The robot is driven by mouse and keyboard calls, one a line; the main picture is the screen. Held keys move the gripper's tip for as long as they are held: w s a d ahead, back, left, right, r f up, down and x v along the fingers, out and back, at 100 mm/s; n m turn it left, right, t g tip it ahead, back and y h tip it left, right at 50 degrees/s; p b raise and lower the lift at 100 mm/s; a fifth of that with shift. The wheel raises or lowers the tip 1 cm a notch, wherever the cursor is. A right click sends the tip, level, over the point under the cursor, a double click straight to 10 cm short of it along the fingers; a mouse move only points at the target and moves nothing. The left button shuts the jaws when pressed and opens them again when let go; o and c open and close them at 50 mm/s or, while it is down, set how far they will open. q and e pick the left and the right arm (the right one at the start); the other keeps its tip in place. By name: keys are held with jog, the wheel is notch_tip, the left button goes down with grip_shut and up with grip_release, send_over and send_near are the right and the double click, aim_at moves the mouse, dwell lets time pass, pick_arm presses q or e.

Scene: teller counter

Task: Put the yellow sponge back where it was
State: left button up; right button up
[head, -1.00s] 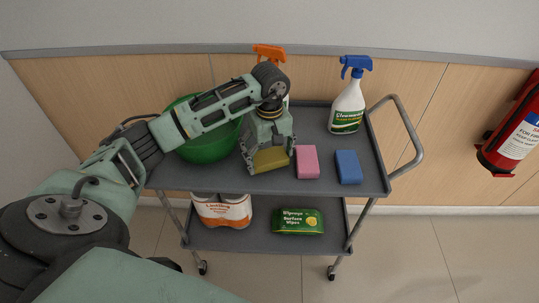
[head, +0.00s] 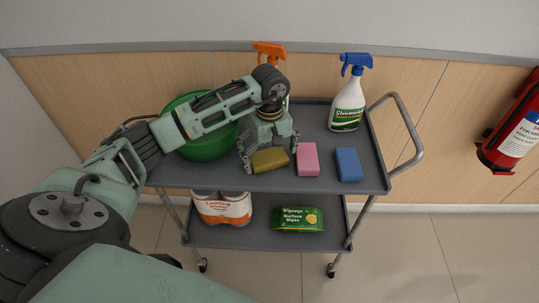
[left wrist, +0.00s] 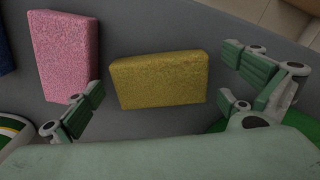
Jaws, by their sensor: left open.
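The yellow sponge (head: 270,160) lies on the cart's top shelf, left of the pink sponge (head: 307,159). The blue sponge (head: 348,164) lies right of the pink one. My left gripper (head: 268,158) is open over the yellow sponge, with a finger on either side. In the left wrist view the yellow sponge (left wrist: 160,79) sits between the spread fingers of my left gripper (left wrist: 170,92), with gaps to both. The pink sponge (left wrist: 65,55) shows beside it, close to one finger. My right gripper is not in view.
A green bowl (head: 208,145) stands left on the grey cart's top shelf (head: 212,178), partly behind my arm. An orange-topped spray bottle (head: 268,50) and a blue-topped one (head: 347,106) stand at the back. Wipes (head: 298,219) and rolls (head: 222,208) are on the lower shelf.

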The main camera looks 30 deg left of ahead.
aim_at(270, 158)
pick_arm(q)
notch_tip(270, 158, up, 12)
jog(key=b, duration=0.1)
jog(key=shift+b, duration=0.4)
jog(key=shift+r, duration=0.1)
